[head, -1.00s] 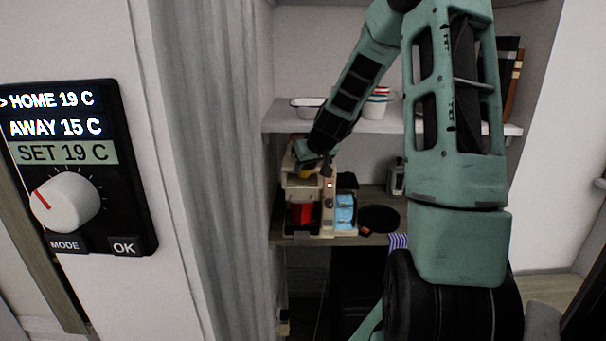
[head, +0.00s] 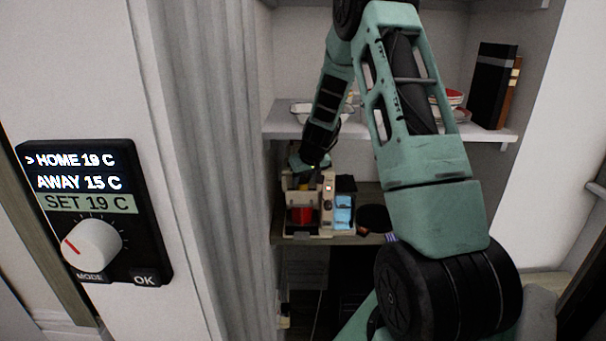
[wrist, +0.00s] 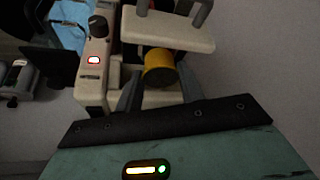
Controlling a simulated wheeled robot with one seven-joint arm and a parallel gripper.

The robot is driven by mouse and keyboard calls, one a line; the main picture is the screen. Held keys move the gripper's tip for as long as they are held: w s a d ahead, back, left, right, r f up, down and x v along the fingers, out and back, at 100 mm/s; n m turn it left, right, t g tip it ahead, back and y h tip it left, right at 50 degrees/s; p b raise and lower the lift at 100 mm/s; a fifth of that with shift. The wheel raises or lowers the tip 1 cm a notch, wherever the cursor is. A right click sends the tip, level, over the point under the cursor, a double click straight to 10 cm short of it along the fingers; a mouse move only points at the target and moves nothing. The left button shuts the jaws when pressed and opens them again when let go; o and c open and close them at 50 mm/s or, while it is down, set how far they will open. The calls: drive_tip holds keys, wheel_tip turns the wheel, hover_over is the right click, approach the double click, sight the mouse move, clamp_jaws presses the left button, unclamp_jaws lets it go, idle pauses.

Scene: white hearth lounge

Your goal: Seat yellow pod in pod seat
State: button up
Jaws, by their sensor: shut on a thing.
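The yellow pod (wrist: 158,68) is between the two fingers of my gripper (wrist: 159,88) in the wrist view, and my gripper is shut on it. The pod is in front of a cream machine (wrist: 95,75), close under its raised flat lid (wrist: 165,30). In the head view my gripper (head: 304,166) is at the top of the cream machine (head: 327,190) on the lower shelf. The pod seat cannot be made out behind the pod and fingers. I cannot tell whether the pod touches it.
A red item (head: 302,214) is in the machine's front. A blue item (head: 343,212) and a dark round object (head: 373,218) are to its right. The upper shelf (head: 390,132) holds dishes and books (head: 490,85). A wall control panel (head: 95,210) and grey curtain (head: 205,170) are at left.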

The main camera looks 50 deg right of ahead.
drive_tip(key=shift+w+r+g+p, duration=0.2)
drive_tip(key=shift+g+p, duration=0.2)
drive_tip(key=shift+p, duration=0.3)
drive_tip(key=shift+s+f, duration=0.1)
drive_tip(key=shift+f, duration=0.35)
drive_tip(key=shift+d+f+p, duration=0.1)
drive_tip(key=shift+f+p, duration=0.2)
drive_tip(key=shift+f, duration=0.25)
drive_tip(key=shift+f, duration=0.15)
drive_tip(key=o, duration=1)
drive_tip(key=shift+r, duration=0.4)
drive_tip(key=b+v, duration=0.2)
drive_tip(key=v, duration=0.9)
drive_tip(key=shift+s+d+r+b, duration=0.1)
drive_tip(key=shift+d+r+b, duration=0.05)
drive_tip(key=shift+r+b, duration=0.15)
